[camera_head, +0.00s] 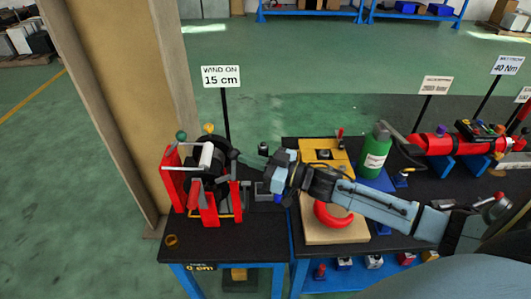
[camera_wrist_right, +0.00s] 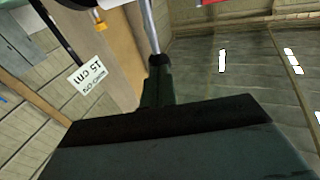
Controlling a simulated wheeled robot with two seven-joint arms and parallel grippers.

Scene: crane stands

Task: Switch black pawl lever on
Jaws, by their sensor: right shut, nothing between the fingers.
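The winch (camera_head: 202,216) has a red frame, a dark drum and a pale crank handle (camera_head: 206,156). A green knob (camera_head: 181,135) and a yellow knob (camera_head: 208,128) stick up from its top. Dark parts sit near the top right of the winch, but I cannot clearly tell which is the black pawl lever. My right gripper (camera_head: 238,158) is shut and empty, its tip at the upper right of the winch; I cannot tell if it touches. In the right wrist view a grey rod (camera_wrist_right: 152,28) and a yellow knob (camera_wrist_right: 99,17) show beyond the dark fingers. My left gripper is out of view.
A "WIND ON 15 cm" sign (camera_head: 221,77) stands behind the winch. A beige pillar (camera_head: 110,80) rises at the left. A brass ring (camera_head: 171,240) lies in front.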

